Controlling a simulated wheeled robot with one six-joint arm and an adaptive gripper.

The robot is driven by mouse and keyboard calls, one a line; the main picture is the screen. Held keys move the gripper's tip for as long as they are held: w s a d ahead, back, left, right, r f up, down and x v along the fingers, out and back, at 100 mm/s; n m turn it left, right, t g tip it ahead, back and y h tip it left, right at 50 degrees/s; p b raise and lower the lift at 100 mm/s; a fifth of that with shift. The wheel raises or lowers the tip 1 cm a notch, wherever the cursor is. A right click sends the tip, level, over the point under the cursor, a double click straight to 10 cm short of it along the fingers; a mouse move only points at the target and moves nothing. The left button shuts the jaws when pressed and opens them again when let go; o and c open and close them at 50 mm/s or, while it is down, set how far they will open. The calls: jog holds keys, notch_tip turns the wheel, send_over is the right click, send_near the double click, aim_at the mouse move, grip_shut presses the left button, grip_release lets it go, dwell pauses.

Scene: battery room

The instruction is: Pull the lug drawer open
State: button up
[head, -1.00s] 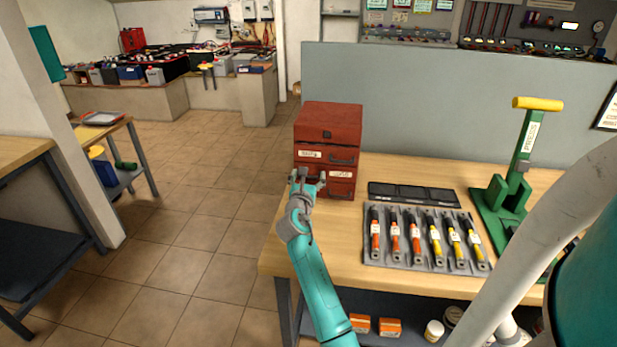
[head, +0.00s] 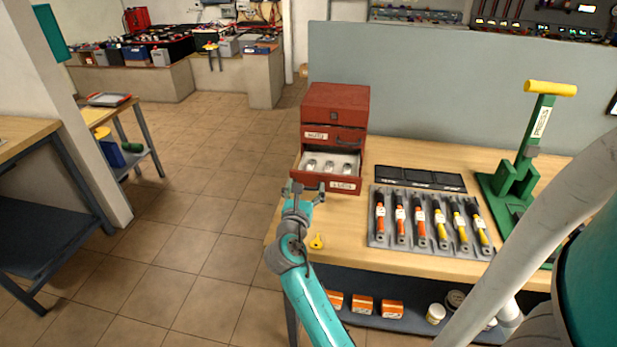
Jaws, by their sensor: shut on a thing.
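A red drawer cabinet (head: 334,102) stands on the wooden workbench near its left end. Its lug drawer (head: 344,185), with a white front label, stands pulled out. Several small silvery pieces lie in its pale compartments. The drawer above it, with a label and a dark handle, is closed. My gripper (head: 306,188) is at the left part of the open drawer's front, shut on its handle, which the fingers mostly hide.
Right of the cabinet lie a dark three-part tray (head: 420,179) and a grey rack (head: 378,240) of orange and yellow tools. A green press (head: 515,180) stands farther right. A small yellow object (head: 316,242) lies near the bench's front edge. Floor to the left is clear.

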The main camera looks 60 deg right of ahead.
jog(key=shift+v, duration=0.95)
jog(key=shift+s+d, duration=0.1)
jog(key=shift+s, duration=0.05)
jog(key=o, duration=1.4)
jog(key=v, duration=1.2)
